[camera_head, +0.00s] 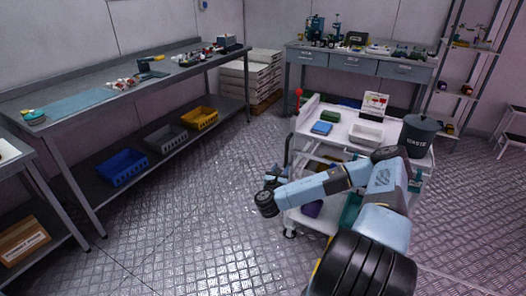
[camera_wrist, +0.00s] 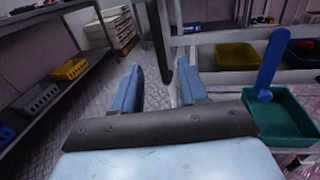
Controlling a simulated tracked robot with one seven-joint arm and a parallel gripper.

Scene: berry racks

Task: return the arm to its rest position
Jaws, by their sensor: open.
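My gripper (camera_wrist: 160,74) shows in the wrist view with its two light-blue fingers apart and nothing held between them. A dark upright post (camera_wrist: 161,40) stands beyond the gap between the fingers. In the head view my arm is bent, with its forearm reaching left across the front of the white cart (camera_head: 340,122). The end of the arm is at the cart's left front side, above the floor.
The cart carries a blue box (camera_head: 322,128), a white tray (camera_head: 366,134) and a dark waste bin (camera_head: 419,136). A green tray (camera_wrist: 284,122) is close right of my fingers. A long bench (camera_head: 120,88) stands left. The floor (camera_head: 200,215) between is clear.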

